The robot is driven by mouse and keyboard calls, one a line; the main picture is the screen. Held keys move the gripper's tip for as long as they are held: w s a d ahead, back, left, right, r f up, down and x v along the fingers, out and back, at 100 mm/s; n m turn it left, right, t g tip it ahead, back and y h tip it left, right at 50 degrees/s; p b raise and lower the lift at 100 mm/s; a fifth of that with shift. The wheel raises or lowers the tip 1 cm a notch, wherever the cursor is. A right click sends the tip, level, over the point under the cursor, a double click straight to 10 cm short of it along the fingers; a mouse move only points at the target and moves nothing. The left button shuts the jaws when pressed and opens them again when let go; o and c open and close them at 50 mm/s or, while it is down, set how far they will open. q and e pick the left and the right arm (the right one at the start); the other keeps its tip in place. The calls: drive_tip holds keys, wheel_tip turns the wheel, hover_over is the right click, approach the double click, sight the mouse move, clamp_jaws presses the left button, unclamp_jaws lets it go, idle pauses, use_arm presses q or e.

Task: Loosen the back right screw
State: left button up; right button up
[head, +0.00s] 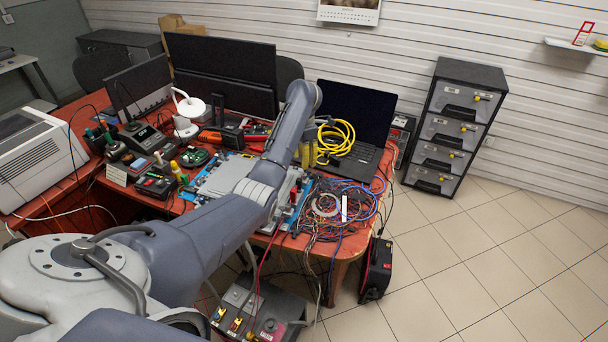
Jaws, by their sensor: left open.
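A flat light-grey plate (222,177) lies on a blue-edged board in the middle of the red table. My left arm crosses in front of it and hides its right part. My left gripper (286,200) is open at the board's right side, partly behind my own arm. It is too small and covered to tell whether it touches anything. The back right screw cannot be made out; that corner is behind or close to my arm. My right gripper is not in view.
Tangled cables (335,205) cover the table's right end. A laptop (355,115) and a coiled yellow cable (336,137) stand behind. Monitors (222,70), a white lamp (188,108) and small tools crowd the back and left. The tiled floor (480,250) at right is mostly clear.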

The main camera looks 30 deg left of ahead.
sight(304, 174)
use_arm(q)
drive_tip(key=shift+f, duration=3.75)
clamp_jaws()
